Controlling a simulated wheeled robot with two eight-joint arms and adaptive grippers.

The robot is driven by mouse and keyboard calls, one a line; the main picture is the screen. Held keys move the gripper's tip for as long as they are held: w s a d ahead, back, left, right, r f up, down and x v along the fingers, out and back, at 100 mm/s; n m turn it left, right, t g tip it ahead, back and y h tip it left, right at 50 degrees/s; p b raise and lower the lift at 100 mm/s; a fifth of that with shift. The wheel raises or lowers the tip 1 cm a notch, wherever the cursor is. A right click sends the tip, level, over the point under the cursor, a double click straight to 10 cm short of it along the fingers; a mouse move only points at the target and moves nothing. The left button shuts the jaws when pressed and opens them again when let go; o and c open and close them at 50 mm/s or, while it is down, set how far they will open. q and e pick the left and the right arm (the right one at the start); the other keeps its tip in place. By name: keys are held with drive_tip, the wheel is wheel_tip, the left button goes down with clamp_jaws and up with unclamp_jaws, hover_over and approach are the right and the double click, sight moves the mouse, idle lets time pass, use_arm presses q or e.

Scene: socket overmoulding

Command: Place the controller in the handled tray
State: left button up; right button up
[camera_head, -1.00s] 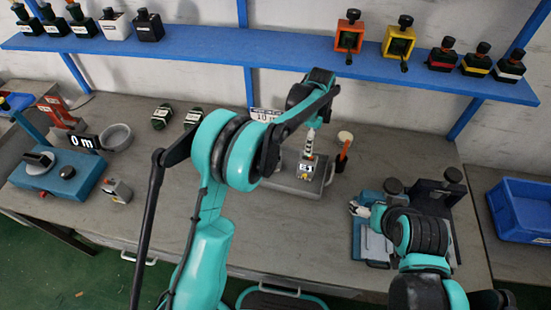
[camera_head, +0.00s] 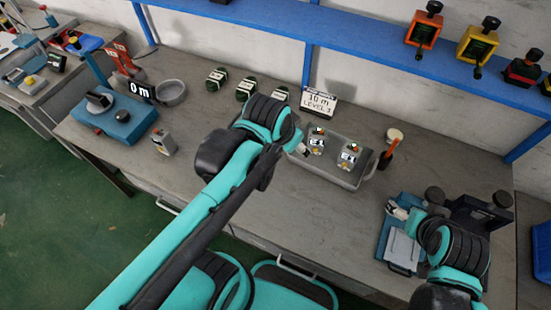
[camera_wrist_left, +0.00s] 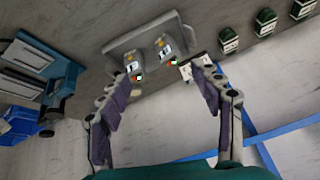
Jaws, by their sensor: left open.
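The handled tray (camera_head: 338,178) is a shallow grey tray on the bench, with a handle at its right end. Two small grey controllers with white labels stand in it, a left one (camera_head: 317,141) and a right one (camera_head: 349,156). In the left wrist view the tray (camera_wrist_left: 118,45) holds both controllers, (camera_wrist_left: 133,66) and (camera_wrist_left: 163,46). My left gripper (camera_wrist_left: 163,76) is open and empty, its fingers apart and pointing towards the tray. In the head view my left arm mostly hides it. My right gripper (camera_head: 397,210) is by a blue fixture; its jaws are too small to read.
A similar grey block (camera_head: 163,141) stands beside a blue device (camera_head: 115,118) at the left. Dark green units (camera_head: 246,88) and a "10 m LEVEL 2" sign (camera_head: 318,101) stand behind the tray. The front middle bench is clear.

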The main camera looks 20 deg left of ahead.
use_arm(q)
drive_tip(key=s+a+f+n+t, duration=0.1)
drive_tip(key=s+a+f+n, duration=0.1)
drive_tip(key=s, duration=0.3)
drive_tip(key=shift+f+n, duration=0.4)
drive_tip(key=shift+n, duration=0.4)
drive_tip(key=shift+s, duration=0.1)
wheel_tip(320, 180, down, 5)
drive_tip(key=b, duration=0.5)
